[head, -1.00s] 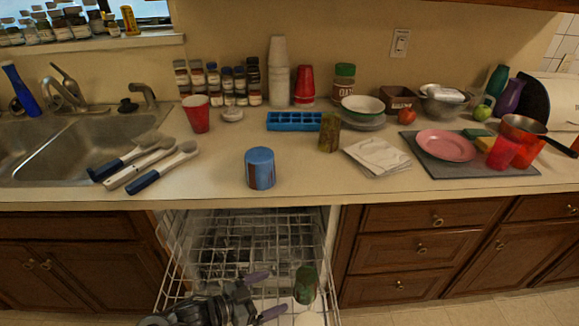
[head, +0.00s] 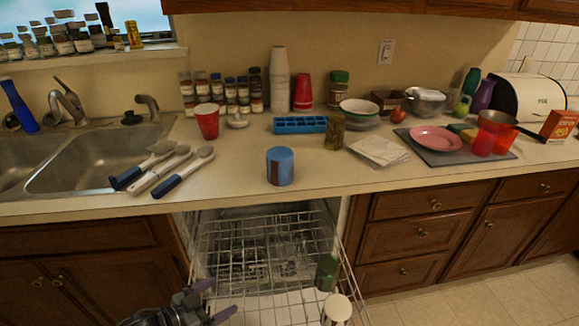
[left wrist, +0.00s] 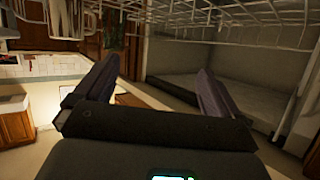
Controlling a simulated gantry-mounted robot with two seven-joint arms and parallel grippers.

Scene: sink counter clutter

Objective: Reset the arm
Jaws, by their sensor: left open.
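My left gripper (head: 215,300) is low in the head view, at the left part of the pulled-out dishwasher rack. Its two purple-grey fingers are spread and nothing is between them. My right gripper is not in view.
The wire dishwasher rack (head: 262,258) extends below the counter. A blue can (head: 280,166) stands near the counter edge. Brushes (head: 165,170) lie by the sink (head: 90,160). A pink plate (head: 436,138) is on a grey mat at the right. Floor at lower right is clear.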

